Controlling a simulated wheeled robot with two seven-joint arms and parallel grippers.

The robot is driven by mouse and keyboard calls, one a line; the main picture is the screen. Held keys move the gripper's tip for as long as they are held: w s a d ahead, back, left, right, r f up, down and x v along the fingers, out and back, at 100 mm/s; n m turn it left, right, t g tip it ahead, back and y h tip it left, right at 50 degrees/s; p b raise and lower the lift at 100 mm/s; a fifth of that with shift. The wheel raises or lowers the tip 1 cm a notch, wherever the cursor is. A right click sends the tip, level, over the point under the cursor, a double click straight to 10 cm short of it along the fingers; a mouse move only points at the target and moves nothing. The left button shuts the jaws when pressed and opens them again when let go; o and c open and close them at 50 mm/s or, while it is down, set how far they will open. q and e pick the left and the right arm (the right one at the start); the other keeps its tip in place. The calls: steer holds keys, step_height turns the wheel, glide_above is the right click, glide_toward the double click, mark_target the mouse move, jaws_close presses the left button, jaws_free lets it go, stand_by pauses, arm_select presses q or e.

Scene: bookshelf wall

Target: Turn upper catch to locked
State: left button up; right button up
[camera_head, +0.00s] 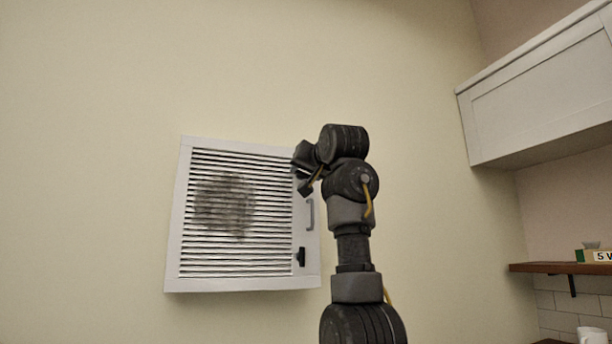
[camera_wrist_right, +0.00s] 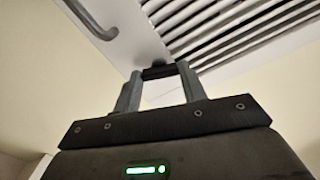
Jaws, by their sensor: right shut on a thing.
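A white louvred vent panel (camera_head: 172,240) is on the wall, with a grey smudge on its slats. My right gripper (camera_head: 301,174) is at the panel's upper right corner and covers the upper catch in the head view. In the right wrist view the upper catch (camera_wrist_right: 158,72) is a small dark bar between the two fingertips, and the gripper is shut on it. Its exact angle is hard to tell. The black lower catch (camera_head: 301,257) stands upright near the lower right corner. My left gripper is not in view.
A grey handle (camera_head: 310,214) sits on the panel's right side between the catches, close below my right gripper. A white wall cabinet (camera_head: 540,95) hangs at upper right. A wooden shelf (camera_head: 545,267) is at far right. The wall left of the panel is bare.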

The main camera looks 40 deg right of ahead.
steer(key=n, duration=0.3)
steer(key=shift+n+b, duration=0.3)
steer(key=shift+n, duration=0.2)
steer(key=o, duration=1)
steer(key=b+v, duration=0.6)
steer(key=v, duration=0.4)
steer(key=shift+s+a, duration=0.15)
steer(key=shift+s, duration=0.2)
steer(key=shift+w+f, duration=0.1)
